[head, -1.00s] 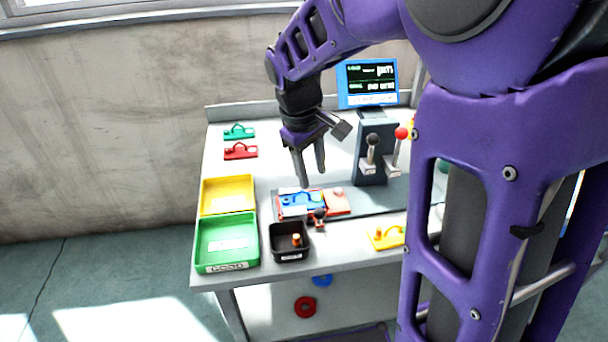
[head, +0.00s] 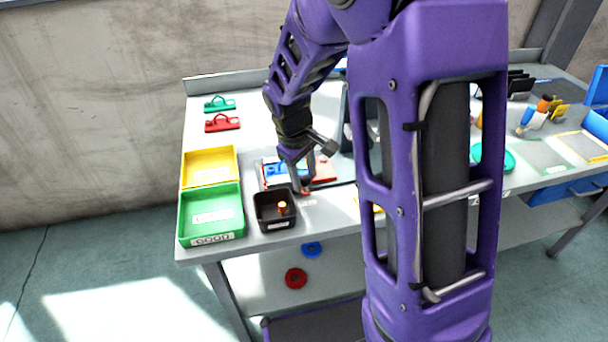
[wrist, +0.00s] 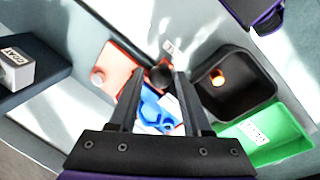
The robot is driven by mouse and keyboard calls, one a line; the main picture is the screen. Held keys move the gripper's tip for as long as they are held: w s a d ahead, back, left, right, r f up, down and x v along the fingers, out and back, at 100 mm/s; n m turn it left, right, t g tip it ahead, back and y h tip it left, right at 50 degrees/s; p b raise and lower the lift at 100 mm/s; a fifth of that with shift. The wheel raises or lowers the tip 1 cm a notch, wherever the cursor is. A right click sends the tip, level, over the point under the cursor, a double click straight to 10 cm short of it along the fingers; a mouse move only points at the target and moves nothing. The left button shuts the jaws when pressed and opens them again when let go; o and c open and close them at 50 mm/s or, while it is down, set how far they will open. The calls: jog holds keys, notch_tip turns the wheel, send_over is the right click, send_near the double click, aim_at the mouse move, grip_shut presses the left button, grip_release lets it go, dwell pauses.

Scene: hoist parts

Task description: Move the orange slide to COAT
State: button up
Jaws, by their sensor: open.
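The orange slide (head: 325,170) is a flat plate on the dark track of the bench, partly behind my gripper in the head view. In the wrist view the orange plate (wrist: 122,68) has a pale round knob on it and a blue part (wrist: 158,112) beside it, partly behind my fingers. My gripper (wrist: 160,78) is open and points down at the slide's front edge, and it also shows in the head view (head: 302,185). A dark round knob (wrist: 161,75) stands between the fingertips; I cannot tell whether they touch it. A block (wrist: 17,68) carries a label that may read COAT.
A black bin (head: 274,212) with an orange peg stands close beside my gripper. A green tray (head: 211,215) and a yellow tray (head: 208,166) lie to the left. Red (head: 222,123) and green (head: 219,104) handled parts lie behind them. My arm hides the lever station.

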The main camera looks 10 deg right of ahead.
grip_shut()
dwell(1.3)
